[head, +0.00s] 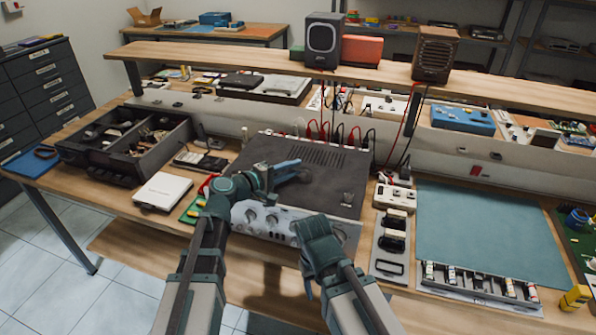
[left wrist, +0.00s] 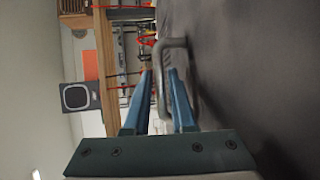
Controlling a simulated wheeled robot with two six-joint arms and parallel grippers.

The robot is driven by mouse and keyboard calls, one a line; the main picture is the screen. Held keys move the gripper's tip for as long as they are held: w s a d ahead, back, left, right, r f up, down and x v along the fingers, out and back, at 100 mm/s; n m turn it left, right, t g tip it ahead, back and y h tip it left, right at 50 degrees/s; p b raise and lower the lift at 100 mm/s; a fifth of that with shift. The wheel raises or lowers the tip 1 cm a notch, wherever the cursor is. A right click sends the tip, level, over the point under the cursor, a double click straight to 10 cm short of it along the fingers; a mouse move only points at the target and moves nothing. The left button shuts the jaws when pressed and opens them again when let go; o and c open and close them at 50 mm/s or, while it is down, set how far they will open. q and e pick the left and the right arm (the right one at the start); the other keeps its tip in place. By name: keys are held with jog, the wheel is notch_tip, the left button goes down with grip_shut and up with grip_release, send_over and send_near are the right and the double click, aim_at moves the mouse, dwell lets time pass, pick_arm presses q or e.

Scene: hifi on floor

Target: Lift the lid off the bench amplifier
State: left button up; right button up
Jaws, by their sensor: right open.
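The bench amplifier (head: 252,217) stands on the bench with its silver knobbed front facing me. Its dark lid (head: 315,182), with vent slots, lies flat on top; it also fills the right of the left wrist view (left wrist: 245,70). A grey bar handle (left wrist: 174,43) rises from the lid. My left gripper (head: 300,172) is low over the lid's left part. In the left wrist view its blue fingers (left wrist: 160,85) stand on both sides of the handle; I cannot tell whether they press on it. My right gripper (head: 308,222) is open, in front of the amplifier's front panel.
Cables (head: 325,130) rise behind the amplifier. A shelf (head: 350,75) with speakers (head: 323,38) runs above the back.

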aim_at(304, 165)
pick_arm(q)
jog(key=x, duration=0.4)
jog(key=shift+d+b, duration=0.2)
jog(key=shift+b, duration=0.1)
jog(key=shift+s, duration=0.1)
grip_shut()
jog(key=shift+r, duration=0.1)
notch_tip(304, 165, up, 10)
jog(key=p, duration=1)
